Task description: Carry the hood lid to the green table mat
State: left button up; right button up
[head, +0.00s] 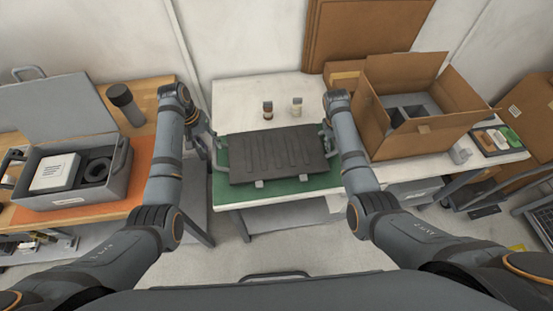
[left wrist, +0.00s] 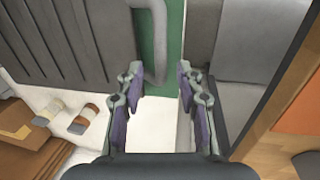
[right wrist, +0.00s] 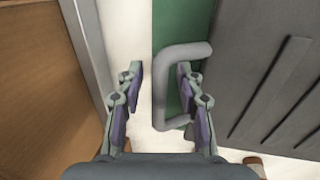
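The hood lid (head: 278,153) is a dark grey ribbed panel with a bar handle at each short end. It lies on the green table mat (head: 297,185) on the white table; the mat shows along its front and sides. My right gripper (right wrist: 160,85) is open at the right handle (right wrist: 162,85); the handle's outer bar shows between the fingertips. In the head view my grippers are partly hidden by the wrists.
An open cardboard box (head: 420,100) stands at the table's right, beside a small tray (head: 497,138). The left table holds an open grey case (head: 70,175) on an orange mat (head: 143,165).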

pick_arm(q)
notch_tip(320, 180, up, 7)
jog(key=a, duration=0.1)
jog(key=shift+a, duration=0.15)
pick_arm(e)
jog(key=v, duration=1.2)
pick_arm(q)
jog(key=shift+s, duration=0.1)
